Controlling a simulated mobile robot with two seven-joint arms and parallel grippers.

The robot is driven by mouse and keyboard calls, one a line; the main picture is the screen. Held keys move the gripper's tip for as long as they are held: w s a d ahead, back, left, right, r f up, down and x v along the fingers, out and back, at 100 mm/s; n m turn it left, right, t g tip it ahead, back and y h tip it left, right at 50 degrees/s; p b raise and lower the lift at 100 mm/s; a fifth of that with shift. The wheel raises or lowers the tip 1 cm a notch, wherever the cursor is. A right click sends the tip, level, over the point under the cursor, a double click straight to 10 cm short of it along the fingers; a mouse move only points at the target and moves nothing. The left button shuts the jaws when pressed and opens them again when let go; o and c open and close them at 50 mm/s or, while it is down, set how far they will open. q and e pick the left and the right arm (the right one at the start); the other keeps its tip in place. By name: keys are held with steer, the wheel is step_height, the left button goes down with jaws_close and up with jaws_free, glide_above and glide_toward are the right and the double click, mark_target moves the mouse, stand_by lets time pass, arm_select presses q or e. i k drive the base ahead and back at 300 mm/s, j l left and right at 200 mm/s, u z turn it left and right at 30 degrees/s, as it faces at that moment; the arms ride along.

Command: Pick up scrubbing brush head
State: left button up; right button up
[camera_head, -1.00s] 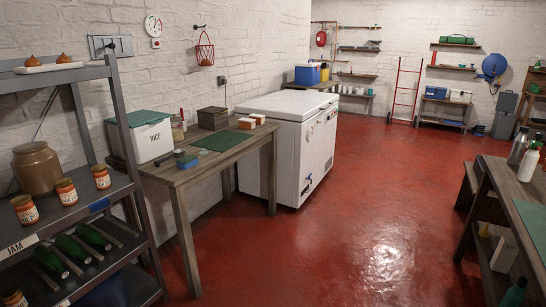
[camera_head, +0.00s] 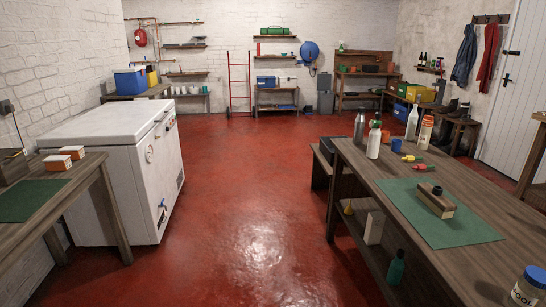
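A light wooden block (camera_head: 434,203) with a dark round piece on top lies on a green mat (camera_head: 455,232) on the right-hand table. It looks like the scrubbing brush head, but its underside is hidden and bristles cannot be made out. Neither of my grippers shows in the head view.
The right-hand wooden table (camera_head: 385,190) also holds several bottles, an orange mug (camera_head: 385,136) and a labelled jar (camera_head: 527,288). A white chest freezer (camera_head: 125,170) and another table (camera_head: 60,205) stand at left. The red floor (camera_head: 255,220) between is clear.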

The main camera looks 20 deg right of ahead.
mark_target(433, 198)
steer(key=i+z, duration=0.4)
steer(key=i, duration=0.2)
steer(key=i+j+z, duration=0.1)
steer(key=i+z, duration=0.3)
steer(key=i, duration=0.2)
steer(key=i+z, duration=0.35)
steer(key=i+j+z, duration=0.15)
steer(key=z, duration=0.25)
steer(key=i+j+z, duration=0.35)
steer(key=l, duration=0.1)
